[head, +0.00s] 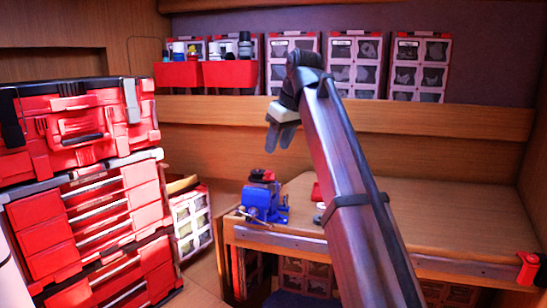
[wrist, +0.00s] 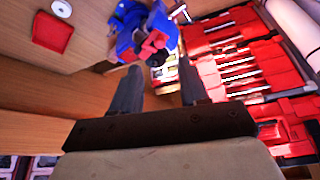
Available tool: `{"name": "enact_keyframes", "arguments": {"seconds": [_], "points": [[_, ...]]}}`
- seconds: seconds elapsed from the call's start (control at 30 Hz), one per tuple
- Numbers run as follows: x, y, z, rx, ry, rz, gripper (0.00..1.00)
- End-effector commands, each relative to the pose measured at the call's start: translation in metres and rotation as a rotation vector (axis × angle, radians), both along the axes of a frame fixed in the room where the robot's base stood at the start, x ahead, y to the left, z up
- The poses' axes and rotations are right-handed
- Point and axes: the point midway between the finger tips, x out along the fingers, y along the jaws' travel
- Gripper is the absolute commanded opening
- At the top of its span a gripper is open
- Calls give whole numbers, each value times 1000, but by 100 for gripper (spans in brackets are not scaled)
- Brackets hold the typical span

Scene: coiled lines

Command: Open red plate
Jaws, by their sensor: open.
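A small square red plate (wrist: 53,32) lies on the wooden tabletop at the upper left of the wrist view. In the head view only a sliver of red (head: 316,191) shows beside my arm, which hides the rest. My gripper (head: 282,132) is raised above the workbench in the head view, pointing down and apart from everything. In the wrist view my gripper (wrist: 159,66) has its two dark fingers spread with nothing between them. The plate is off to the left of the fingers and out of reach of them.
A blue vise (head: 263,203) sits at the bench's left end. A stack of red toolboxes with drawers (head: 90,190) stands at the left. Red bins (head: 230,74) and clear-fronted organizer cases (head: 355,65) line the back shelf.

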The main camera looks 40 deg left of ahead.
Motion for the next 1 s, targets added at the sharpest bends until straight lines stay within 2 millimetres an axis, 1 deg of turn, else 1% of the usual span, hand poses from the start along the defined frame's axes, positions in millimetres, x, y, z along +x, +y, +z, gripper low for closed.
{"name": "enact_keyframes", "arguments": {"seconds": [0.03,0.1,0.2,0.33,0.53,1.0], "points": [[0,-3,11,1,-1,0,44],[-1,-7,21,1,0,0,44],[-3,-13,34,1,-1,1,44],[-4,-18,46,1,0,1,44],[-5,-21,52,0,1,1,44],[-5,-21,53,0,1,1,44]]}}
